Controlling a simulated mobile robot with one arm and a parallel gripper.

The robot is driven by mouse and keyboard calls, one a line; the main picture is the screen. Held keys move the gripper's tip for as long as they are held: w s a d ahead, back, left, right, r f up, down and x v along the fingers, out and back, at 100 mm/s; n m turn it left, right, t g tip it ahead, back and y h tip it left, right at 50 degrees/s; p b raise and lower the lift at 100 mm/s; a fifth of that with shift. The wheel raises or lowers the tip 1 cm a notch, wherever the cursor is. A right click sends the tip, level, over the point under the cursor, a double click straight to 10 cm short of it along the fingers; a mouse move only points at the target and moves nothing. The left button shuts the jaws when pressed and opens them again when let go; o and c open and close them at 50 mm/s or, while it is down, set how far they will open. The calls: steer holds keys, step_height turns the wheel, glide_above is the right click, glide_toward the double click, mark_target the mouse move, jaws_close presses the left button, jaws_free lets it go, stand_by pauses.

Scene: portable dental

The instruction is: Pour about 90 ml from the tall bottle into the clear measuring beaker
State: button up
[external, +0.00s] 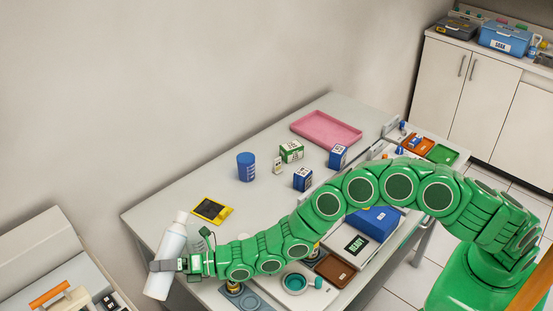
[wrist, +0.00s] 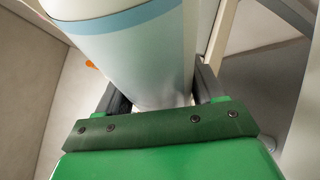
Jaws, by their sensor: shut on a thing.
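The tall bottle (external: 172,243) is white with a pale blue band and is at the left end of the table in the external view. My gripper (external: 166,265) is shut around it. The bottle leans, its top to the right, and appears to be out past the table's left edge. In the wrist view the bottle (wrist: 145,55) fills the space between the fingers (wrist: 160,92). Its mouth is not clear in either view. I cannot make out a clear beaker; a blue cup with white marks (external: 246,168) stands upright on the table, well apart from my gripper.
The table (external: 180,205) has free room at its back left. A yellow-edged black device (external: 212,211), small boxes (external: 291,152) and a pink tray (external: 326,128) lie on it.

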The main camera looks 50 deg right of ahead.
steer(key=shift+s+a+r+m+t+y, duration=0.2)
steer(key=shift+a+r+m+t+y, duration=0.15)
steer(key=shift+m, duration=0.55)
steer(key=shift+w+d+r+m+t, duration=0.2)
steer(key=shift+r+m+t, duration=0.25)
steer(key=shift+m, duration=0.85)
steer(key=shift+r+m+t+y, duration=0.25)
steer(key=shift+r+m+t, duration=0.15)
steer(key=shift+m, duration=0.2)
steer(key=shift+r+m, duration=0.25)
steer(key=shift+m, duration=0.05)
steer(key=shift+s+r, duration=0.1)
steer(key=shift+s, duration=0.05)
steer(key=shift+s+a+r, duration=0.1)
steer(key=shift+s+a, duration=0.2)
steer(key=shift+a, duration=0.2)
steer(key=shift+r+m+t+b, duration=0.3)
steer(key=shift+r+m+t, duration=0.1)
steer(key=shift+m, duration=0.2)
stand_by(0.6)
